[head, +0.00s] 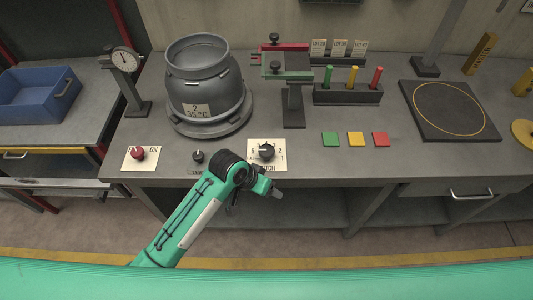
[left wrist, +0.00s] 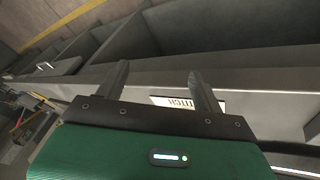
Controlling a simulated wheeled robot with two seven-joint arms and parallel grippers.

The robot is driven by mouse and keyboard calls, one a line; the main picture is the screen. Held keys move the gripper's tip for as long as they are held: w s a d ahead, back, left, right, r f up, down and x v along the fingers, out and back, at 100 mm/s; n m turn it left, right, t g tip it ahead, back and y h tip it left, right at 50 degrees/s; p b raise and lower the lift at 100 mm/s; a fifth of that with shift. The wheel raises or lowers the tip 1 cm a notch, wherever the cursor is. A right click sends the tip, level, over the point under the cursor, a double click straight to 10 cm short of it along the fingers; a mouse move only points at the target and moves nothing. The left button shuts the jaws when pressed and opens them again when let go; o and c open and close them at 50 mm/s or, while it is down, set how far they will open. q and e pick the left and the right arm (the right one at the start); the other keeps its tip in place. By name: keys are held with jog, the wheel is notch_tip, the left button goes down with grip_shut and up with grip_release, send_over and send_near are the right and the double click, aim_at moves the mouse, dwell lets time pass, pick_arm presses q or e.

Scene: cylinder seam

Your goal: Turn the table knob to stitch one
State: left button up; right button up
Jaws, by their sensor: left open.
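The black table knob (head: 267,150) sits on a cream plate (head: 281,163) with numbers around it at the table's front edge. The plate's lower lettering is partly covered by my left arm. The knob's pointer is too small to read surely. My left gripper (head: 277,192) is just in front of the table edge, below and slightly right of the knob, apart from it. In the left wrist view its two fingers (left wrist: 160,85) are spread with nothing between them. The lettered plate (left wrist: 172,102) shows partly behind one finger there; the knob is hidden. My right gripper is not in view.
A red knob (head: 138,153) and a small black knob (head: 198,156) lie left along the edge. Behind stand a grey pot (head: 205,85), a dial gauge (head: 124,60) and a post stand (head: 293,105). Green, yellow and red squares (head: 355,139) lie right.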

pick_arm(q)
jog(key=w+d+r+m+g, duration=0.1)
jog(key=w+d+r+m, duration=0.15)
jog(key=d+r, duration=0.2)
notch_tip(320, 180, up, 12)
jog(key=g+y, duration=0.1)
jog(key=y, duration=0.4)
send_over(266, 150)
notch_tip(266, 150, down, 14)
jog(key=shift+r+p, duration=0.1)
jog(key=shift+p, duration=1.15)
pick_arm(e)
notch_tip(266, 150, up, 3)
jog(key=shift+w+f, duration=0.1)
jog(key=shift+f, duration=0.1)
pick_arm(q)
jog(key=shift+c, duration=0.2)
jog(key=c, duration=0.9)
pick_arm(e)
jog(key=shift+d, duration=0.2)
